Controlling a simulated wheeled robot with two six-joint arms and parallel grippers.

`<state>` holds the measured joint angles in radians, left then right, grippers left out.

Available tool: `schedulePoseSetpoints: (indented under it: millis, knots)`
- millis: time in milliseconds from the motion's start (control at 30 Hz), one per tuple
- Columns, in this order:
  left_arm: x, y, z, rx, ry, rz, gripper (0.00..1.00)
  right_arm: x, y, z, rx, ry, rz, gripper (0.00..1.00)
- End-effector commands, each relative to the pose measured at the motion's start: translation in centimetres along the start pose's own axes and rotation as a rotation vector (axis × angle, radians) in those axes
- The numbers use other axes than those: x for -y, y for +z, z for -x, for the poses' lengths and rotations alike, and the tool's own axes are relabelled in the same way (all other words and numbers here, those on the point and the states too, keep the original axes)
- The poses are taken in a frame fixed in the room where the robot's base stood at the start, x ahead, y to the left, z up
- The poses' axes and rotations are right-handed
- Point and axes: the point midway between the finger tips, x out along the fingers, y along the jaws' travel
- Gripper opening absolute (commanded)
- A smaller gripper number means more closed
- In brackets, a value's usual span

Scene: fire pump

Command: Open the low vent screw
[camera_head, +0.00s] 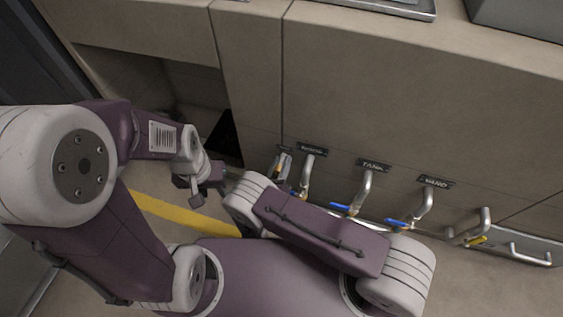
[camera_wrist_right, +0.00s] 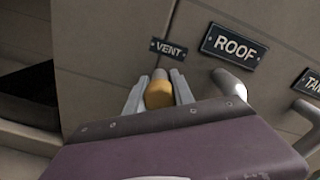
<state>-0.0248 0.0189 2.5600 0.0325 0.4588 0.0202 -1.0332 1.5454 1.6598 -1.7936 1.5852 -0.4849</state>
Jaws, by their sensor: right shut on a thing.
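The vent screw (camera_wrist_right: 158,93) is an orange-yellow knob under the VENT label (camera_wrist_right: 169,48) in the right wrist view. The two grey fingers of my right gripper (camera_wrist_right: 159,96) stand on either side of it, shut on it. In the head view, the right gripper (camera_head: 283,164) is small at the lower cabinet front, with a bit of the yellow screw (camera_head: 277,168) showing. My right arm hides part of that area. My left gripper (camera_head: 199,188) hangs to the left, apart from the panel, with nothing seen in it. Its finger gap is unclear.
Right of the screw is a row of pipe valves: ROOF (camera_head: 312,149), TANK (camera_head: 373,166) and YARD (camera_head: 435,182) labels, with blue handles (camera_head: 341,209) below. A yellow handle (camera_head: 476,240) is further right. An open recess (camera_head: 190,95) lies left. A yellow line (camera_head: 185,214) crosses the floor.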

Motion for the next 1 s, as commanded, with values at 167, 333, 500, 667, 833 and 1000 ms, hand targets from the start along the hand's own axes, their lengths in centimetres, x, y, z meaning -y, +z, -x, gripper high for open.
schedulePoseSetpoints:
  millis: [167,333,500,667,833,1000]
  knots:
    - [0.0,-0.1,0.5,0.000,0.000,0.000,0.36,0.1,0.1,0.0,0.000,0.001,0.167,0.00]
    - [0.0,-0.1,0.8,0.000,0.000,0.000,0.36,0.1,0.0,0.0,0.000,0.001,0.328,0.00]
    - [0.0,-0.1,1.0,0.000,0.000,0.000,0.36,0.1,0.0,0.0,0.000,0.001,0.490,0.00]
    - [0.0,-0.1,1.1,0.000,0.000,0.000,0.36,0.1,0.0,0.0,0.000,0.002,0.642,0.00]
    - [0.0,-0.1,1.2,0.000,0.000,0.000,0.36,0.1,0.1,0.0,0.000,0.002,0.803,0.00]
    - [0.0,-0.1,1.3,0.000,0.000,0.000,0.36,0.1,0.1,0.0,0.000,0.002,0.964,0.00]
